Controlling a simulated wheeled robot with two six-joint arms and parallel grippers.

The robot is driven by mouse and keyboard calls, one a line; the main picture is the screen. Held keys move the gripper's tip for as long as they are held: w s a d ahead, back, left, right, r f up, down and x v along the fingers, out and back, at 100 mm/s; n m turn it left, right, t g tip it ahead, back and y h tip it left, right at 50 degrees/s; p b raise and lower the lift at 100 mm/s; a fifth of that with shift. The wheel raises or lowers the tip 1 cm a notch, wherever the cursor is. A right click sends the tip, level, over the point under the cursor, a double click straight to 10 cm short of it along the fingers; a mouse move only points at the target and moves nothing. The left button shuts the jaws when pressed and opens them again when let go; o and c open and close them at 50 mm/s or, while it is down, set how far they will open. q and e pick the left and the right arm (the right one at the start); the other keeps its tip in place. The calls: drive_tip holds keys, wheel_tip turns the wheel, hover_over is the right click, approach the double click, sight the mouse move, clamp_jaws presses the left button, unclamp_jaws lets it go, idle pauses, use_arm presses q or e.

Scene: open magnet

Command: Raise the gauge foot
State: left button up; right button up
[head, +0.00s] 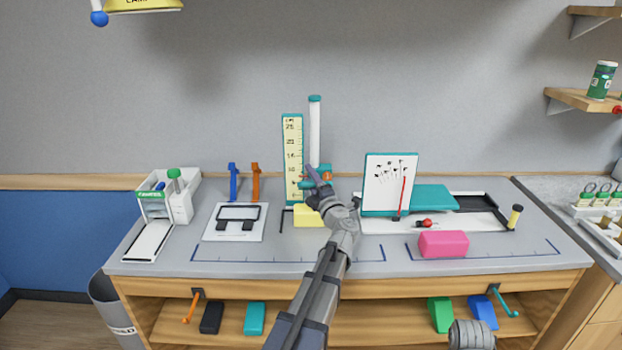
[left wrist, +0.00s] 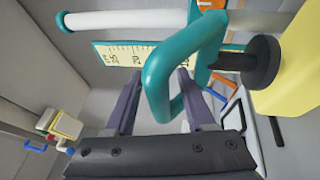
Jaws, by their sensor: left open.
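The gauge stands at the back of the bench, with a yellow scale (head: 292,160) and a white post (head: 314,135). Its teal handle (left wrist: 158,85) is a closed loop on the slider, large in the left wrist view. The black gauge foot (left wrist: 262,62) is beside the yellow block (left wrist: 292,85); I cannot tell whether they touch. The yellow block (head: 307,216) also shows in the head view, partly behind my arm. My left gripper (head: 316,177) is open at the handle, its fingers (left wrist: 160,76) apart with the loop across the gap.
A white board (head: 390,183) and a teal lid (head: 434,197) stand right of the gauge, with a pink block (head: 443,244) in front. Blue (head: 234,182) and orange (head: 255,182) brackets and a white dispenser (head: 180,205) are at left. The front bench strip is mostly clear.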

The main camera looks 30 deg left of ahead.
use_arm(q)
clamp_jaws()
idle(0.3)
idle(1.1)
